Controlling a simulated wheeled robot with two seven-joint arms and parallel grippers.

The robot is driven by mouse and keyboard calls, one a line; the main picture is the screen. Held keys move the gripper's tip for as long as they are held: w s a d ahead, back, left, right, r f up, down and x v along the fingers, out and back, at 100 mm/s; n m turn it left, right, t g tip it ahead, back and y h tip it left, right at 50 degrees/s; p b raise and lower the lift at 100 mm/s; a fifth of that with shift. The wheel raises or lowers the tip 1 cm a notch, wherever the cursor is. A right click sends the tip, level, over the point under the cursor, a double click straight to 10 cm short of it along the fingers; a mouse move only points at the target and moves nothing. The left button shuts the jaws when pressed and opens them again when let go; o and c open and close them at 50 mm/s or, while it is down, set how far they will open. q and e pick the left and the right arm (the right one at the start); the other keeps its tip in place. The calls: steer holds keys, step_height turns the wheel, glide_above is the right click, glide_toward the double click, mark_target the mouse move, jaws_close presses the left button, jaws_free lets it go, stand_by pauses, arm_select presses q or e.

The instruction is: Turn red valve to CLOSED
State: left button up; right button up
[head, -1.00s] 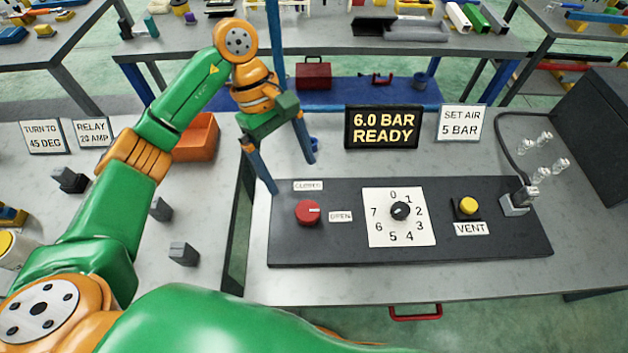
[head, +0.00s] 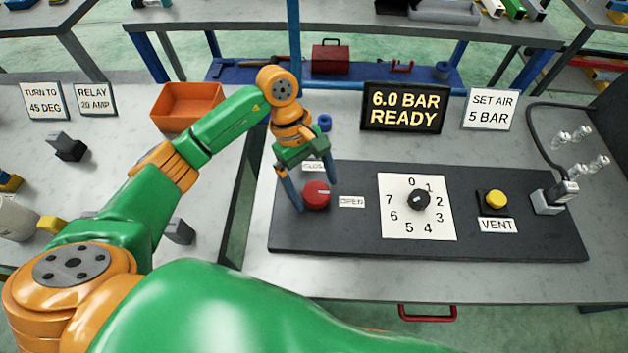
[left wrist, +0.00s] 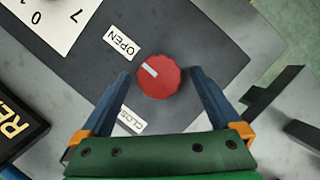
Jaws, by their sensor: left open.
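The red valve (head: 316,195) is a round knob on the dark panel. It also shows in the left wrist view (left wrist: 160,80), where its white mark points toward the OPEN label (left wrist: 122,44). The OPEN label stands right of the valve in the head view (head: 351,201). The CLOSED label (head: 313,166) is behind the valve and partly hidden by the gripper; it is partly covered in the left wrist view too. My left gripper (head: 316,195) is open, its blue fingers on either side of the valve, without a clear grip on it. My right gripper is not in view.
The dark panel (head: 290,238) also bears a numbered dial (head: 418,199), a yellow VENT button (head: 495,200) and a plug block at right. A sign reading 6.0 BAR READY (head: 404,107) stands behind. An orange bin (head: 188,103) is on the left table.

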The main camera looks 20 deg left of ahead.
arm_select(q)
steer(key=shift+d+f, duration=0.1)
steer(key=shift+f, duration=0.15)
steer(key=c, duration=1.4)
steer(key=shift+o, duration=0.2)
